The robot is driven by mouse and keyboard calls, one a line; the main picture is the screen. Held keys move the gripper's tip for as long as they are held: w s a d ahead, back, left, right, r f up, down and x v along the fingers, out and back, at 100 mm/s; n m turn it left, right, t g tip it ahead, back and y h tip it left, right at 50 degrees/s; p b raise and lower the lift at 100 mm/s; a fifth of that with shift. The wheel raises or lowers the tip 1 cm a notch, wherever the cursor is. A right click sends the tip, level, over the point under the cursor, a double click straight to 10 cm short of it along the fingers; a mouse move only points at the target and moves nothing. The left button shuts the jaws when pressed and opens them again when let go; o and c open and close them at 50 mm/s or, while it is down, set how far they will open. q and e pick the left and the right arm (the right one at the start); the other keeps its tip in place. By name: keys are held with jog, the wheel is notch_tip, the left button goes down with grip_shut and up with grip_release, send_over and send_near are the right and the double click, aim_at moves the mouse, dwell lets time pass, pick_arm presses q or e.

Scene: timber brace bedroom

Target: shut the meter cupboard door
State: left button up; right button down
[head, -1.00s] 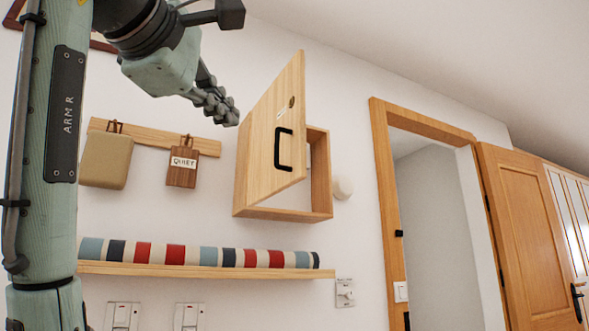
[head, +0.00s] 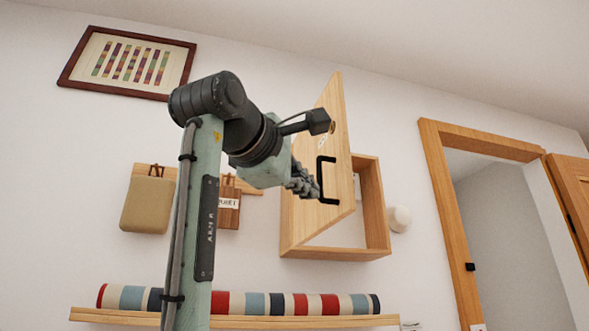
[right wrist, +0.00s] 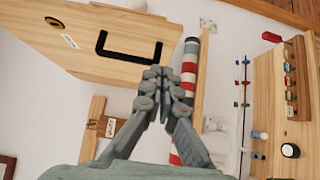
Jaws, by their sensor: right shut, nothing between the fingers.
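The meter cupboard (head: 372,200) is a pale wooden box on the wall. Its door (head: 340,120) stands open, swung out towards me, with a black bar handle (head: 322,180) on its outer face. My right gripper (head: 312,190) is shut and empty, close beside the door's outer face near the handle; I cannot tell whether it touches. In the right wrist view the gripper (right wrist: 157,75) points towards the door (right wrist: 100,55), and the handle (right wrist: 128,56) lies just beyond and left of its fingertips. My left gripper is not in view.
A shelf (head: 250,321) with a striped roll (head: 258,303) runs below the cupboard. A hanging bag (head: 147,204) and a wooden sign (head: 228,212) are left of it. A round white knob (head: 399,219) and a doorway (head: 455,230) are to the right.

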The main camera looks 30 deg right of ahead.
aim_at(342, 202)
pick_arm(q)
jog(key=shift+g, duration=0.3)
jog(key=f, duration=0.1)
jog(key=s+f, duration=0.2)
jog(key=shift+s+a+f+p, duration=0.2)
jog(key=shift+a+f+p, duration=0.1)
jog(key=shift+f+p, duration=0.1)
pick_arm(e)
jog(key=d, duration=0.5)
jog(key=shift+w+d, duration=0.15)
jog(key=shift+d, duration=0.2)
